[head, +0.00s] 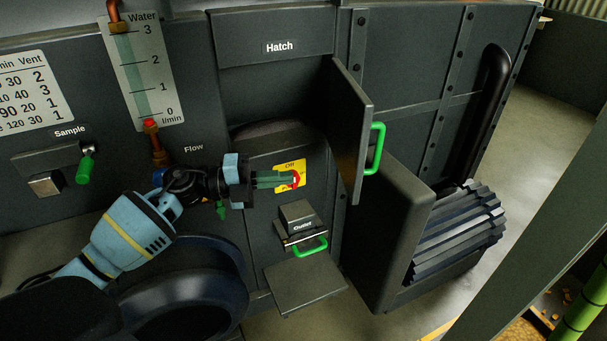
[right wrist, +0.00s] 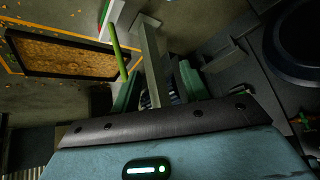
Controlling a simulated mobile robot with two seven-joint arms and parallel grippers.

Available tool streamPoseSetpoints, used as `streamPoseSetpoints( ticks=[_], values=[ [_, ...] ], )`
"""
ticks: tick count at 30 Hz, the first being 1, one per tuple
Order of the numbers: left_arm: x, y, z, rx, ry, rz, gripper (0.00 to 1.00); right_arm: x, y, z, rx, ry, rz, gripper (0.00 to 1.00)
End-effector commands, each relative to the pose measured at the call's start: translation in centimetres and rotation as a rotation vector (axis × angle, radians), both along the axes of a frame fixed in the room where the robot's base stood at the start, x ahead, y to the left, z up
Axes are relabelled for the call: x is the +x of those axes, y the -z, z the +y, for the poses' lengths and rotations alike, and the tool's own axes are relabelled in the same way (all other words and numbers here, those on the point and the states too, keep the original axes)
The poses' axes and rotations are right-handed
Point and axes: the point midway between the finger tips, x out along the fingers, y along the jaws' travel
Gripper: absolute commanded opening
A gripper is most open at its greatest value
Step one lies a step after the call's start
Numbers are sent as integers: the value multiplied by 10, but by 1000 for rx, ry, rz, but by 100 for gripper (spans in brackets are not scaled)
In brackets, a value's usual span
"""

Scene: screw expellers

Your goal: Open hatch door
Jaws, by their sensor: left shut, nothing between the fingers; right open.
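The hatch door (head: 351,130) under the "Hatch" label stands swung outward to the right, with its green handle (head: 376,148) on its outer side. The hatch opening (head: 265,90) shows dark to its left. My left gripper (head: 284,179) is shut and empty, left of and below the door. Its fingertips are at the red switch (head: 295,179) on the yellow "Off" plate; whether they touch it I cannot tell. My right gripper (right wrist: 158,88) shows in the right wrist view with fingers apart. It is not in the head view.
A dark housing (head: 388,235) with a ribbed roller (head: 457,235) stands at right. In the right wrist view, a grey bar (right wrist: 152,60) and a tray (right wrist: 65,55) show beyond the fingers.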

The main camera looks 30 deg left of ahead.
Motion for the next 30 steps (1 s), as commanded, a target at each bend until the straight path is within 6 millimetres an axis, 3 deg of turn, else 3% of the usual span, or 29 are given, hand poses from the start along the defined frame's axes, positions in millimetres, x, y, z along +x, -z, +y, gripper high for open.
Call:
streamPoseSetpoints(
  ticks=[18, 30],
  values=[
    [62, -3, -88, -5, 1, -3, 0, -2, -11, 0, -1, -1, -2, 45],
    [74, -1, -106, -2, 0, -1, 0, -1, -12, 0, -1, -1, -4, 45]
  ],
)
